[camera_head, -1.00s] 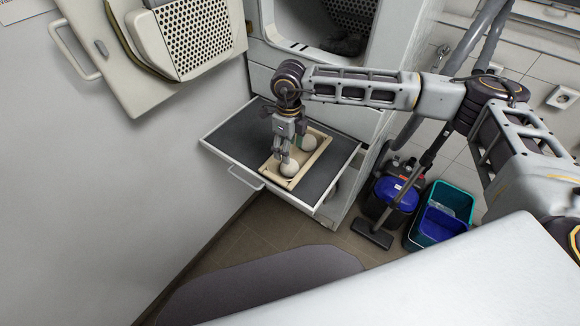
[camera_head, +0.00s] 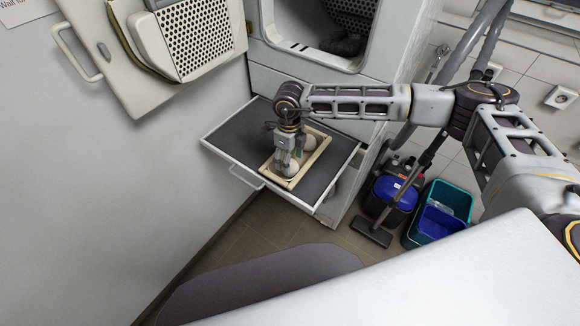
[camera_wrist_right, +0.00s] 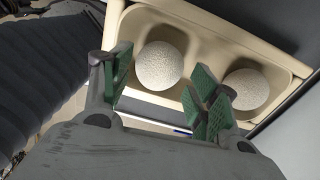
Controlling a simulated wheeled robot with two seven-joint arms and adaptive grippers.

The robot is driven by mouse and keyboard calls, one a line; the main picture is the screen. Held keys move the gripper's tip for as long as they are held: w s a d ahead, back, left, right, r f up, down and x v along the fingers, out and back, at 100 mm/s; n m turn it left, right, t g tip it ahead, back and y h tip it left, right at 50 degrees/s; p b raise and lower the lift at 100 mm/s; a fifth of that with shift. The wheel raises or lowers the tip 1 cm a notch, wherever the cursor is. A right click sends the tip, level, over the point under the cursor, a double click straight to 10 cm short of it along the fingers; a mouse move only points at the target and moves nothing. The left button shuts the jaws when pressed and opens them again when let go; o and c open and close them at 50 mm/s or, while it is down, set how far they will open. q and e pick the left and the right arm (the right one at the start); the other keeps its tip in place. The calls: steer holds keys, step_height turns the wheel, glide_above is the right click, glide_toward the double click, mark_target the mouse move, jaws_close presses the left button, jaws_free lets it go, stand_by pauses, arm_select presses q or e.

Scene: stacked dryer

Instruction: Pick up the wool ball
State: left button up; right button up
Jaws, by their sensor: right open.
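Two pale, speckled wool balls sit in the compartments of a cream tray (camera_head: 309,165). In the head view, the nearer ball (camera_head: 291,170) is partly covered by my right gripper (camera_head: 284,166), and the farther ball (camera_head: 309,142) is partly hidden by the wrist. In the right wrist view, one ball (camera_wrist_right: 159,66) lies between and just beyond the open green-padded fingers (camera_wrist_right: 160,92) of my right gripper. The other ball (camera_wrist_right: 246,89) lies to the right, beside the right finger. The gripper holds nothing, and I cannot tell whether it touches a ball. My left gripper is not in view.
The tray rests on a dark pull-out shelf (camera_head: 233,137) below the open dryer drum (camera_head: 322,30). An open dryer door (camera_head: 195,40) is at the upper left. Blue and teal buckets (camera_head: 440,215) and a vacuum cleaner (camera_head: 391,196) stand on the floor to the right.

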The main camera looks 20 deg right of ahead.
steer(key=shift+f+p, duration=0.45)
steer(key=shift+f, duration=1.45)
steer(key=shift+c, duration=0.2)
steer(key=c, duration=0.6)
